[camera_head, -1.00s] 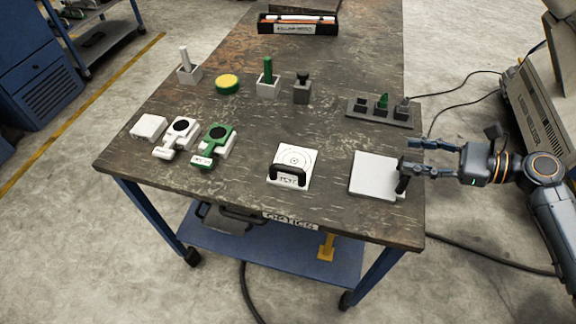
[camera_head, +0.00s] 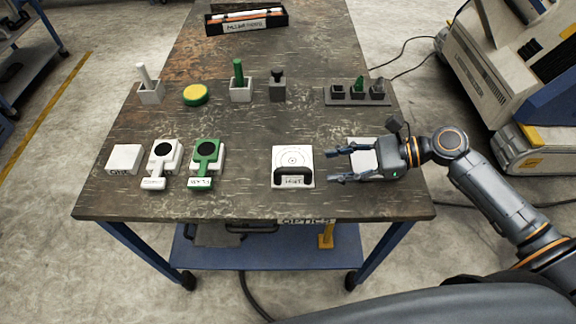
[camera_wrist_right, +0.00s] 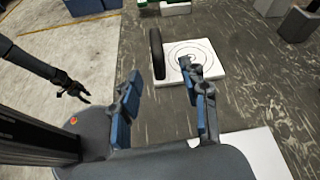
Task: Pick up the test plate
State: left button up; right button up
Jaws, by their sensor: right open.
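The test plate (camera_head: 292,153) is a white square with concentric circles and a black handle along its front edge, lying flat near the front middle of the table. My right gripper (camera_head: 331,164) is open and empty just right of it, fingers pointing left toward it. In the right wrist view the plate (camera_wrist_right: 203,52) lies beyond the fingertips. Its handle (camera_wrist_right: 157,54) shows edge-on and upright, in the gap between the fingers (camera_wrist_right: 160,72) as pictured, apart from them.
A plain white pad (camera_head: 362,152) lies partly hidden under my right gripper. A green-handled device (camera_head: 206,160) and a white-handled one (camera_head: 161,160) stand left of the plate. A dark socket rack (camera_head: 357,93) is behind. Table between is clear.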

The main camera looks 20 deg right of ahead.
aim_at(306, 169)
jog(key=x, duration=0.4)
jog(key=shift+w+a, duration=0.1)
jog(key=shift+w+a+p, duration=0.1)
jog(key=shift+a+p, duration=0.25)
jog(key=shift+a, duration=0.15)
jog(key=x, duration=0.2)
jog(key=p+x, duration=0.1)
jog(key=x, duration=0.1)
jog(key=shift+a+r, duration=0.1)
jog(key=shift+a, duration=0.4)
jog(key=shift+c, duration=1.3)
pick_arm(q)
jog(key=shift+s+d+r, duration=0.1)
jog(key=shift+d+r, duration=0.1)
jog(key=shift+r, duration=0.75)
pick_arm(e)
grip_shut()
